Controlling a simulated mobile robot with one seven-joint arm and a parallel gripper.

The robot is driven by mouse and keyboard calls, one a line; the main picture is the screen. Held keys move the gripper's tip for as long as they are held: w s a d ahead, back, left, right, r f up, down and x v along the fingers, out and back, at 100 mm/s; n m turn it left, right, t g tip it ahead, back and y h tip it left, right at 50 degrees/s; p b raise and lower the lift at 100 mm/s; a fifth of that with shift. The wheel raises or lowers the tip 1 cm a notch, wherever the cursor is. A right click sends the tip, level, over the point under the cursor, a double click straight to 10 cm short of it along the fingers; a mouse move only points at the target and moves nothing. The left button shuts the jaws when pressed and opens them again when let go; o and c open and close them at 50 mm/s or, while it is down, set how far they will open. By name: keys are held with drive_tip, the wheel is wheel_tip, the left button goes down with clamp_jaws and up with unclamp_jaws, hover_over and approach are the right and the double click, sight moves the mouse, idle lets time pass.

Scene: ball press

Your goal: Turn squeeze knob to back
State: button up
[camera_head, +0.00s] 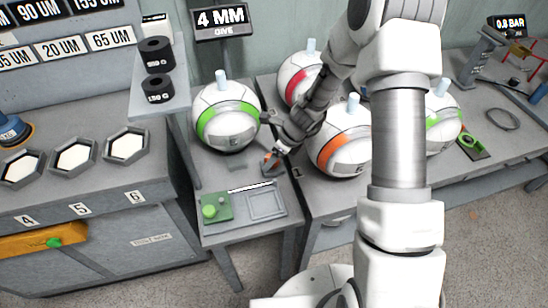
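A green plate (222,206) with a round green knob (209,211) sits at the front left of the narrow grey table. No label shows which control is the squeeze knob. My gripper (271,163) points down over the same table, behind and to the right of the green knob and apart from it. A small dark and orange piece shows at its tip. It is too small to tell whether this is part of the gripper or a separate thing, or whether the fingers are open or shut.
A ball with a green band (226,117) stands just left of my gripper. A red-banded ball (301,78) and an orange-banded ball (343,136) stand close by. A "4 MM GIVE" display (220,22) is behind. A grey square tray (266,204) lies beside the green plate.

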clamp_jaws()
idle(0.4)
